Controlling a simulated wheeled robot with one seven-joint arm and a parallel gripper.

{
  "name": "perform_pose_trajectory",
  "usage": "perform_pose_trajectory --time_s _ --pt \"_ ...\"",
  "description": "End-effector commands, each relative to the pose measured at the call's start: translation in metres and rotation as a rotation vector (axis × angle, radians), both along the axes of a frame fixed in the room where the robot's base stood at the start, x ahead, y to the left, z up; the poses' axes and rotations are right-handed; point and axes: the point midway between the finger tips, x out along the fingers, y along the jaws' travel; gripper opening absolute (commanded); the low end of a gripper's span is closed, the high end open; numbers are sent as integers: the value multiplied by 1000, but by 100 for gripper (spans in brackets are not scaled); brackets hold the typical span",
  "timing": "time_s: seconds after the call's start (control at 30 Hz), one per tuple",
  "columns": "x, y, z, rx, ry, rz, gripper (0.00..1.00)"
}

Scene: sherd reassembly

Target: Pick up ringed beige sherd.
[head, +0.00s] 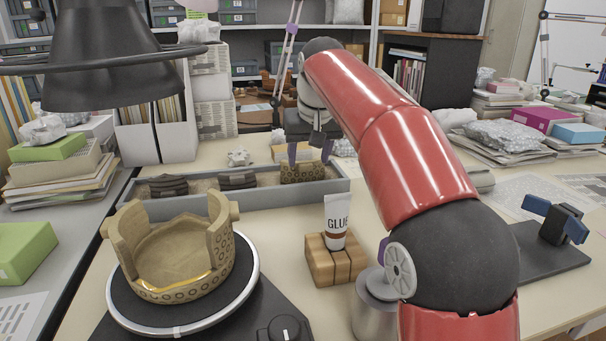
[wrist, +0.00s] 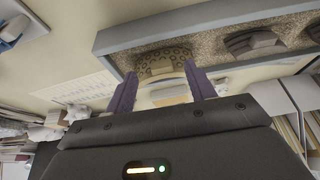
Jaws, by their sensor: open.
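The ringed beige sherd (head: 303,173) stands at the right end of a long grey tray (head: 278,199). Dark rings mark its face. It also shows in the wrist view (wrist: 165,56), ahead of and between the fingertips. My gripper (head: 309,155) is open and empty, with its purple fingers pointing down over the sherd. The fingertips also show in the wrist view (wrist: 159,70). I cannot tell whether they touch the sherd. A beige ringed pot (head: 182,258) with a wide gap in its wall sits on a round turntable (head: 247,285) at front left.
Two dark sherds (head: 170,186) (head: 238,180) lie in the tray's left and middle parts. A glue tube (head: 336,220) stands in a wooden block (head: 334,262) before the tray. A crumpled white lump (head: 238,157) lies behind it. A black lamp (head: 112,60) hangs at upper left.

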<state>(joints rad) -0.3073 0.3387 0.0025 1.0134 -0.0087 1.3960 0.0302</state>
Motion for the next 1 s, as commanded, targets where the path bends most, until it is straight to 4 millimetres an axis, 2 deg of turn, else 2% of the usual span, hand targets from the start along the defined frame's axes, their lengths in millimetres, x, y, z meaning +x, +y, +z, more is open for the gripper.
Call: perform_pose_trajectory --time_s 0.1,0.2,0.43,0.73,1.0 --pt "9 4 -21 -1 4 0 55" --pt "12 5 -29 -1 1 1 55" --pt "13 5 -30 0 0 1 55" --pt "13 5 -30 -1 1 1 16" --pt "13 5 -29 0 0 1 16"
